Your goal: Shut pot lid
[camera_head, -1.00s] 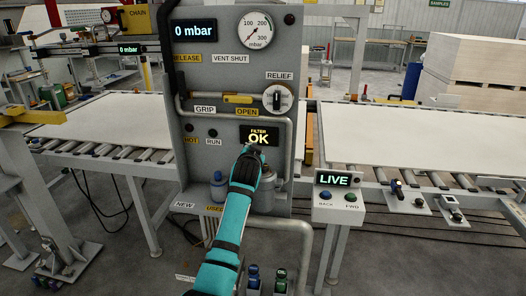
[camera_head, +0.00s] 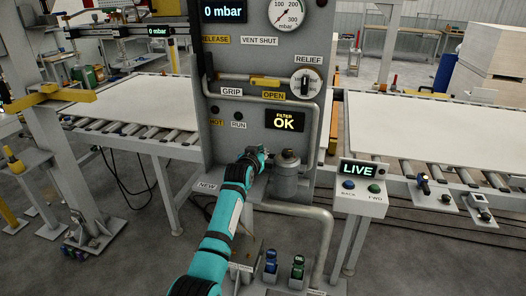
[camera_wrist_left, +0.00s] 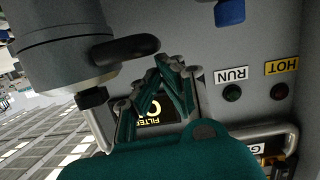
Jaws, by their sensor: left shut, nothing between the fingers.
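The filter pot (camera_head: 286,184) is a grey cylinder low on the panel, with a rounded top piece (camera_head: 288,155) that looks like its lid. Whether the lid sits fully closed is too small to tell. My left gripper (camera_head: 264,154) is shut and empty, just left of the pot's upper part and below the FILTER OK display. In the left wrist view, which is upside down, the pot (camera_wrist_left: 70,45) is at upper left with a dark handle (camera_wrist_left: 127,48) sticking out. My shut fingers (camera_wrist_left: 163,65) are beside that handle, with no clear contact. My right gripper is not in view.
The grey panel (camera_head: 223,75) stands behind the pot, carrying a FILTER OK display (camera_head: 286,121) and yellow valve handles. A pipe (camera_head: 320,225) bends below right of the pot. A LIVE control box (camera_head: 360,187) stands at the right, before the roller conveyor.

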